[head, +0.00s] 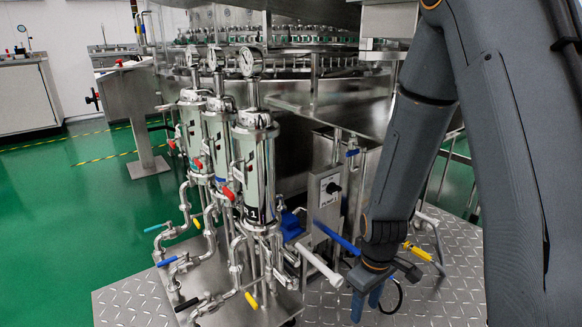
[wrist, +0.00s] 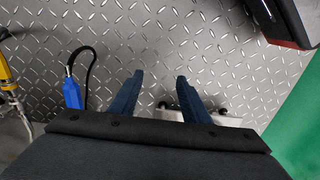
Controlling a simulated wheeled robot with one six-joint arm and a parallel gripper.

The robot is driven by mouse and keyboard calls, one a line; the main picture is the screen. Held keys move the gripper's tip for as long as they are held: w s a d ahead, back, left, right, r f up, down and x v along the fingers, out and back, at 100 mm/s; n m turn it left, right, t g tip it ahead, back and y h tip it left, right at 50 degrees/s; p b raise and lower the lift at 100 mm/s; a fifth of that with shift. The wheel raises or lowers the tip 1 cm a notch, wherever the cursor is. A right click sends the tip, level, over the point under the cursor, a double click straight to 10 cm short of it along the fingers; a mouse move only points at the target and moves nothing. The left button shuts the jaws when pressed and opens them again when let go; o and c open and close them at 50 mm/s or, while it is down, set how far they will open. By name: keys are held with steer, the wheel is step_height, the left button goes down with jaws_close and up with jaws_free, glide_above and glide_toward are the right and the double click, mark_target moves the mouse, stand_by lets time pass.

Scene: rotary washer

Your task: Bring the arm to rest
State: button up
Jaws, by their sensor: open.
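My gripper (head: 367,299) hangs low at the end of my bent arm, in the lower right of the head view. Its two blue fingers point down over the metal diamond-plate floor. In the wrist view my gripper (wrist: 158,80) has its fingers apart, with only bare floor plate between the tips. It is open and holds nothing.
Left of my gripper are a long blue lever (head: 337,236), a white-ended bar (head: 318,263) and a pump switch box (head: 329,190). A yellow handle (head: 418,252) is close on the right. Steel filter housings (head: 257,175) stand further left. Green floor (head: 70,220) lies open beyond.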

steer(key=s+a+r, duration=0.3)
steer(key=a+r, duration=0.6)
steer(key=r, duration=0.1)
steer(key=s+a+r+y+p, duration=0.1)
steer(key=s+a+r, duration=0.5)
steer(key=s+r, duration=0.25)
steer(key=s+a+r+y, duration=0.1)
steer(key=s+a+r, duration=0.5)
steer(key=s+r, duration=0.25)
steer(key=d+r+m+p, duration=0.2)
steer(key=d+r+p, duration=0.5)
steer(key=p, duration=0.5)
steer(key=d+r+m+h+p, duration=0.1)
steer(key=d+r+m+p, duration=0.1)
steer(key=d+r+p, duration=0.5)
steer(key=d+r+m+h+p, duration=0.1)
steer(key=d+r+m+p, duration=0.2)
steer(key=d+r+p, duration=0.4)
step_height(320, 180, up, 7)
steer(key=p, duration=1.2)
steer(key=shift+s+r, duration=0.2)
steer(key=shift+s, duration=0.1)
